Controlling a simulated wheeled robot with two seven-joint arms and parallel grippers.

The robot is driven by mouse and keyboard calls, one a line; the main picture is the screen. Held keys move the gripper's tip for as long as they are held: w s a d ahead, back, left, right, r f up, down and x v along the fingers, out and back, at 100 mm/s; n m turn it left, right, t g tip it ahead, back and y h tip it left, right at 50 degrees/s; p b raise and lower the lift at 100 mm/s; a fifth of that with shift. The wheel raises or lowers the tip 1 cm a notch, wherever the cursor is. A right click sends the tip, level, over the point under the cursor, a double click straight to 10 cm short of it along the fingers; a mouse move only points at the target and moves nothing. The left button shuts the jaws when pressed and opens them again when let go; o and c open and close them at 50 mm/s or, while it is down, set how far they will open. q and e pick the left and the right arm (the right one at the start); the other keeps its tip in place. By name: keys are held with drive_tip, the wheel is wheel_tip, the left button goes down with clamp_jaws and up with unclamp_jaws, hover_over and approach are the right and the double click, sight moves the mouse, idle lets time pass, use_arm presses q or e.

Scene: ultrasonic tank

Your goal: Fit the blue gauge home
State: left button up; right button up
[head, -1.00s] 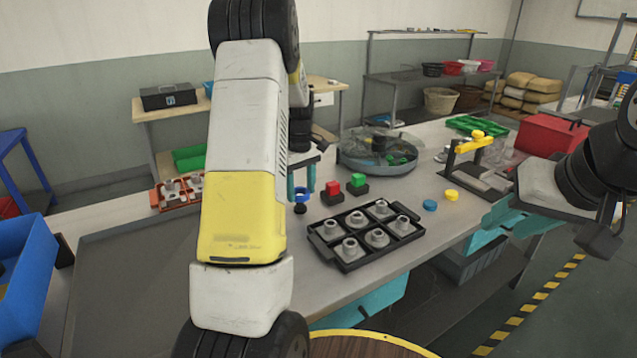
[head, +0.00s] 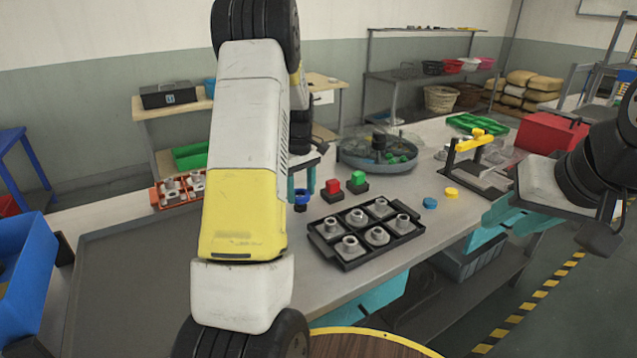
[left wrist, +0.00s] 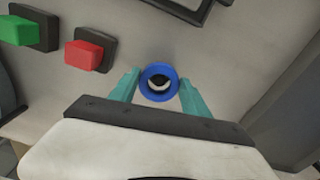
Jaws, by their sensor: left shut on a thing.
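The blue gauge (head: 301,194) is a short blue ring. My left gripper (head: 301,197) is shut on it, one teal finger on each side. In the left wrist view the blue gauge (left wrist: 146,83) sits between the fingertips (left wrist: 158,90), with a dark and pale round shape inside its opening. In the head view a small black piece (head: 300,208) shows directly under the ring; I cannot tell whether the ring is seated on it. My right gripper (head: 508,211) is at the right, apart from these things; its finger gap is not clear.
A black tray (head: 345,268) with several grey fittings lies to the right. A red-topped block (head: 333,187) and a green-topped block (head: 358,180) stand close by. A round basin (head: 377,164) is behind. Blue (head: 430,203) and yellow (head: 452,193) discs lie farther right.

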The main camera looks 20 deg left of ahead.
use_arm(q)
drive_tip(key=shift+f, duration=1.25)
idle(2.6)
drive_tip(key=o, duration=1.7)
drive_tip(key=shift+o, duration=0.2)
wheel_tip(320, 180, up, 7)
drive_tip(key=shift+r, duration=0.4)
